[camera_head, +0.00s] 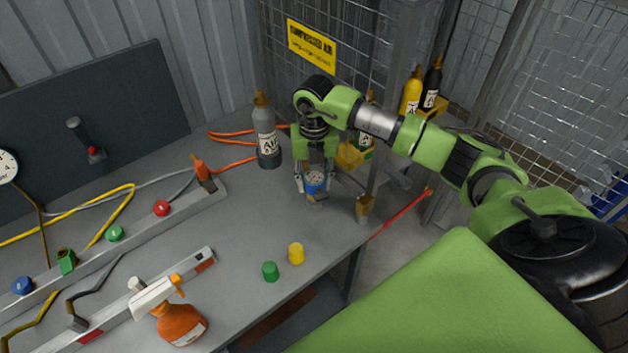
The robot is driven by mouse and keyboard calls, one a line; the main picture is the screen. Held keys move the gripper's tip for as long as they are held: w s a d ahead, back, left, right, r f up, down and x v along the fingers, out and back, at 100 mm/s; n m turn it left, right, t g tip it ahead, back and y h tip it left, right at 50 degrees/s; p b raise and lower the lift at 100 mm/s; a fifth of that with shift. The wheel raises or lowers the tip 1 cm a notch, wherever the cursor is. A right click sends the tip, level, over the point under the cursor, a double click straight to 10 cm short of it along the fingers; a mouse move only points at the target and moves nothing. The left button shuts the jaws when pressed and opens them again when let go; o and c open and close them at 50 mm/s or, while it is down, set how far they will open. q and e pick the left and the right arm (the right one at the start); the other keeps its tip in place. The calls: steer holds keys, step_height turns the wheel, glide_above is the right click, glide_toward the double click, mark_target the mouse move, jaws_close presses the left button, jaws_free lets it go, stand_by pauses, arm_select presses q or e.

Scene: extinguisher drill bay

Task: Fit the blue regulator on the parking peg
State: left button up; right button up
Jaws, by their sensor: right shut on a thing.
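The blue regulator (316,184) is a short blue cylinder with a pale, speckled top. It is between the fingers of my right gripper (315,186), which points down over the right part of the grey bench and is shut on it. A small piece shows just under the regulator; I cannot tell whether it is the parking peg or whether the two touch. A brass-coloured fitting (364,207) stands near the bench's right edge, to the right of the gripper. My left gripper is not in view.
A grey air bottle (267,140) stands left of the gripper. A green cap (270,271) and a yellow cap (296,253) stand in front. An orange spray bottle (178,322) and rails with hoses occupy the left. A mesh cage (330,60) rises behind.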

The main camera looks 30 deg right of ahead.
steer(key=shift+f+b, duration=0.6)
steer(key=shift+f, duration=0.15)
stand_by(0.4)
steer(key=o, duration=1.2)
step_height(320, 180, up, 12)
steer(key=shift+r, duration=0.1)
